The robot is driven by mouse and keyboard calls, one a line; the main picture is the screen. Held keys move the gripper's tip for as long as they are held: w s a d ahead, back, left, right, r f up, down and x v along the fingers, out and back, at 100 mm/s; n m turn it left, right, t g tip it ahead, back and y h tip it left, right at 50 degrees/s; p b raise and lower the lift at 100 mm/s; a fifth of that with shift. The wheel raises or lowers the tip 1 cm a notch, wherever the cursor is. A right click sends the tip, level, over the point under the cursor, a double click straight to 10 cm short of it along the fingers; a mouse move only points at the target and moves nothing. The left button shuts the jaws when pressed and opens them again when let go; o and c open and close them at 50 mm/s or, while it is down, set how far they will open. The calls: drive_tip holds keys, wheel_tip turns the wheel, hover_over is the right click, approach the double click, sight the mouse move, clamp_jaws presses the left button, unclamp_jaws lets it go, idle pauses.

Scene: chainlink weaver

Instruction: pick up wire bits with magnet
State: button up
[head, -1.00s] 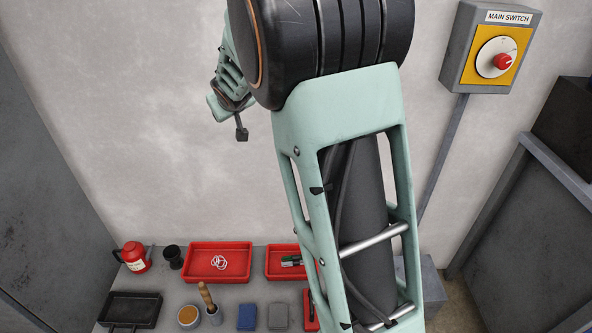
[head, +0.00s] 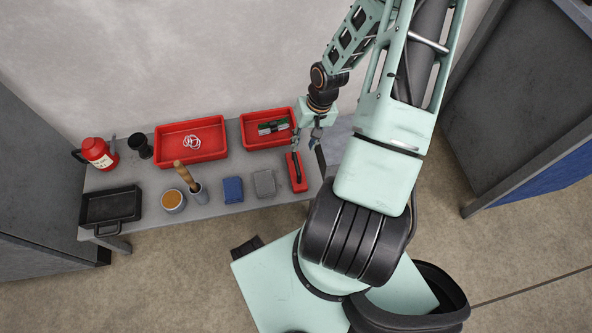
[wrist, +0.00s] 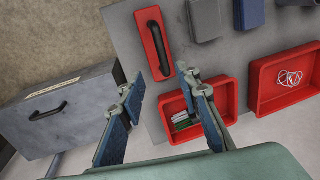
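A red block with a black bar handle (head: 297,172), which looks like the magnet, lies at the right end of the grey bench; it also shows in the wrist view (wrist: 152,40). My gripper (head: 307,146) is above the bench's right end, close to this block in the picture. In the wrist view its two blue-padded fingers (wrist: 161,84) are spread with nothing between them, and the block is beyond the tips. Thin pale wire loops (head: 191,142) lie in the larger red tray (head: 164,150). I cannot make out separate wire bits elsewhere.
A smaller red tray (head: 252,143) holds green and dark items. Grey (head: 264,184) and blue (head: 232,190) blocks, a cup with a wooden-handled tool (head: 198,193), a round tub (head: 173,202), a black pan (head: 110,206) and a red canister (head: 98,153) stand on the bench.

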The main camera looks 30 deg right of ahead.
sight(297, 163)
drive_tip(key=f+b, duration=0.1)
drive_tip(key=f, duration=0.2)
drive_tip(key=a+f+b, duration=0.1)
drive_tip(key=f, duration=0.2)
drive_tip(key=shift+s+a, duration=0.1)
drive_tip(key=shift+a, duration=0.05)
drive_tip(key=f+b, duration=0.1)
drive_tip(key=f, duration=0.1)
drive_tip(key=a+f+b, duration=0.1)
drive_tip(key=f+b, duration=0.1)
drive_tip(key=f, duration=0.1)
drive_tip(key=shift+s+a, duration=0.1)
drive_tip(key=shift+a, duration=0.1)
drive_tip(key=shift+r, duration=0.1)
clamp_jaws()
